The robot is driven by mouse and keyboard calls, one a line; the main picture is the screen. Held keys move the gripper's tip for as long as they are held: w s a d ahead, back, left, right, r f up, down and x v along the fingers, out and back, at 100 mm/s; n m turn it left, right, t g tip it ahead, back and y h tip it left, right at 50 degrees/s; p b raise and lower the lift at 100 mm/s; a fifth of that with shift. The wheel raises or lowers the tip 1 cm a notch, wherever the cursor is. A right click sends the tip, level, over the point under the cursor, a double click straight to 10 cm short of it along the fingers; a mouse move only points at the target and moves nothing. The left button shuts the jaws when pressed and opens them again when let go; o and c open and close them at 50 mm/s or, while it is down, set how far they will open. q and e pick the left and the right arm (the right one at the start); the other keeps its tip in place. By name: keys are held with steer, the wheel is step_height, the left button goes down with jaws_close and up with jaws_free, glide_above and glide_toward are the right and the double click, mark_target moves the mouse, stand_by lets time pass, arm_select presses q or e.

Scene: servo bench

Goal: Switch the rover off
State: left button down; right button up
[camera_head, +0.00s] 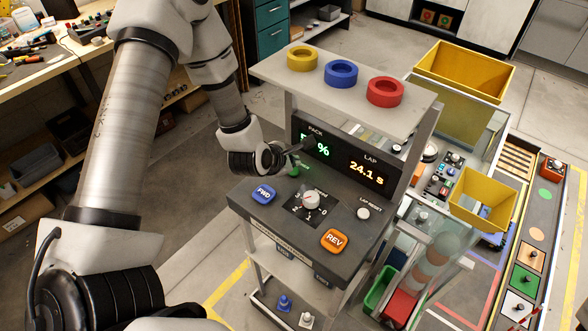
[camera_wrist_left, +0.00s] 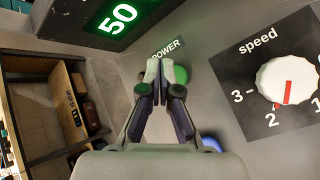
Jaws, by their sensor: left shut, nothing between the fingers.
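The console (camera_head: 268,222) stands in front of me with a sloped dark panel. A green button (camera_wrist_left: 181,75) beside the word POWER is partly hidden behind my left fingertips in the left wrist view; some green also shows below the gripper in the head view (camera_head: 294,171). My left gripper (camera_head: 308,144) is shut and empty over the panel's far left part; its closed tips (camera_wrist_left: 160,72) overlap the button's left side. I cannot tell whether they touch it. The lit display (camera_head: 343,162) shows a PACK percentage, partly covered by the gripper, and LAP 24.1 s. My right gripper is not in view.
The panel also holds a white speed knob (camera_head: 311,198), a blue FWD button (camera_head: 263,194), an orange REV button (camera_head: 334,241) and a white LAP RESET button (camera_head: 363,213). A shelf with yellow, blue and red rings (camera_head: 385,91) overhangs the display. Yellow bins (camera_head: 485,198) stand right.

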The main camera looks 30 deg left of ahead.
arm_select(q)
step_height(320, 180, up, 6)
steer(key=p, duration=0.4)
stand_by(0.3)
stand_by(0.3)
